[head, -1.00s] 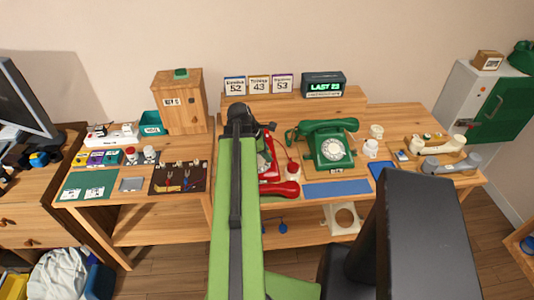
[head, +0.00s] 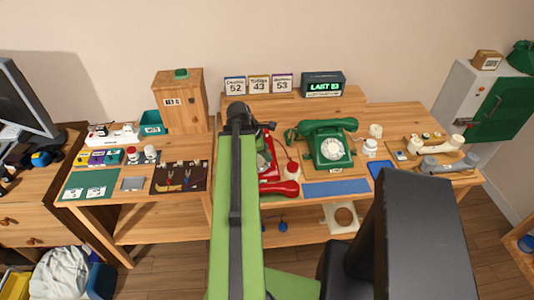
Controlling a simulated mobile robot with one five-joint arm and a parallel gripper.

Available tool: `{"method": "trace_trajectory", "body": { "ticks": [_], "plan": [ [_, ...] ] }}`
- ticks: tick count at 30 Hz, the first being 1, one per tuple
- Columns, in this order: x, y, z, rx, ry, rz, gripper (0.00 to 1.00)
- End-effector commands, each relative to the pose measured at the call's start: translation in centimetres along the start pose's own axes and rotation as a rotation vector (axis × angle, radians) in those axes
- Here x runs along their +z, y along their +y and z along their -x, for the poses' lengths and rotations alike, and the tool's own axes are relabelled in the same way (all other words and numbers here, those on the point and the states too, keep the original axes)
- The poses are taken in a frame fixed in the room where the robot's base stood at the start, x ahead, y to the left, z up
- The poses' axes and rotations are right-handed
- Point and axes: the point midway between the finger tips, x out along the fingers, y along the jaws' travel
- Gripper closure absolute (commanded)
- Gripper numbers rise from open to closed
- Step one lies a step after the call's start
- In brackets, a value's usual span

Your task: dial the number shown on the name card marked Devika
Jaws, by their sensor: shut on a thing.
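Three name cards stand on the raised shelf at the back. The left card (head: 235,86) shows 52 under a small name that looks like Devika. The middle card (head: 259,85) shows 43 and the right card (head: 282,84) shows 53. A red phone (head: 268,172) is partly hidden behind my arm, and its red handset (head: 280,189) lies in front. A green rotary phone (head: 329,149) stands to its right with its handset on top. My gripper is hidden behind my arm, near the red phone.
A grey handset (head: 449,165) and a cream handset (head: 441,145) lie at the right. A white jar (head: 370,147) stands beside the green phone. Blue mats (head: 336,187) lie in front. A wooden box (head: 181,101) and a tool mat (head: 181,177) are at the left.

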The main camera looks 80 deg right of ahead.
Motion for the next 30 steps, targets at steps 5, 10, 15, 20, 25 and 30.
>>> {"method": "trace_trajectory", "body": {
  "ticks": [5, 10, 15, 20, 25, 30],
  "plan": [
    [0.0, 0.0, 0.0, 0.0, 0.0, 0.0, 1.0],
    [0.0, 0.0, 0.0, 0.0, 0.0, 0.0, 1.0],
    [-0.1, 0.9, 0.5, 0.0, 0.0, 0.001, 1.0],
    [-0.5, 2.9, 1.6, 0.001, 0.0, 0.001, 1.0],
    [-0.8, 4.1, 2.1, 0.001, 0.0, 0.001, 1.0],
    [-0.9, 4.0, 2.0, 0.0, 0.0, 0.0, 1.0]
  ]
}}
